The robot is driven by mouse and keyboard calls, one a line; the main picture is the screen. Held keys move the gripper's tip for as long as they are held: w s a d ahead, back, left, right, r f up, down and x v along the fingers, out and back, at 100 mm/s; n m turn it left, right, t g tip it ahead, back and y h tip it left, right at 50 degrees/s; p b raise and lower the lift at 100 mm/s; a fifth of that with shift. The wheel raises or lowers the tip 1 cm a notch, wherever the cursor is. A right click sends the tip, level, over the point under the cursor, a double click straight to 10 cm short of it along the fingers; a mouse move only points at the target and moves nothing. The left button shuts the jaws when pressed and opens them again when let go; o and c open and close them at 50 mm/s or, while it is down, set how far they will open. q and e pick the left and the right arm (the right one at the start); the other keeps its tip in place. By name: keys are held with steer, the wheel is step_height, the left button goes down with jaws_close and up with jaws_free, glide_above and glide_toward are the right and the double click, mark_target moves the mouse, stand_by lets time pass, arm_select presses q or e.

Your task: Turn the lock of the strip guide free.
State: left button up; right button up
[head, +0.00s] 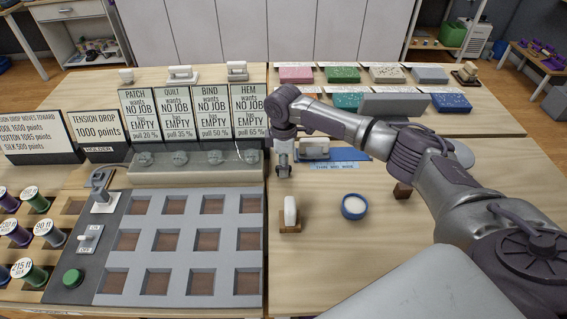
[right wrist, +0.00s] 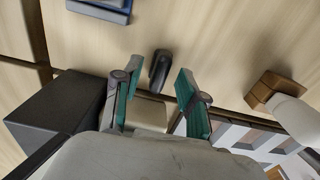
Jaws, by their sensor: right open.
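My right gripper (head: 284,172) points down over the table, just right of the cubby grid's upper corner. In the right wrist view its two green-padded fingers (right wrist: 164,98) are apart with nothing gripped. A small dark rounded lever or knob (right wrist: 158,68) shows beyond and between the fingertips; I cannot tell whether it is the lock, or whether they touch it. A blue strip (head: 350,154) with a label and a pale block lies right of the gripper in the head view, perhaps the strip guide. Its lock cannot be made out there. My left gripper is not in view.
A white piece on a wooden stand (head: 290,226) and a blue round dish (head: 354,207) stand in front of the gripper. The grey cubby grid (head: 183,265) is at left, upright signs (head: 249,110) behind. Several coloured fabric blocks (head: 342,75) lie at the back right.

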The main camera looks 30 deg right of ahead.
jaws_close()
steer(key=shift+r+n+p, duration=0.15)
steer(key=shift+n+p, duration=1.1)
steer(key=shift+n, duration=0.25)
steer(key=n+p, duration=0.1)
steer(key=n, duration=0.2)
steer(key=shift+n, duration=0.3)
steer(key=n+p, duration=0.1)
steer(key=n, duration=1)
steer(key=shift+n, duration=0.3)
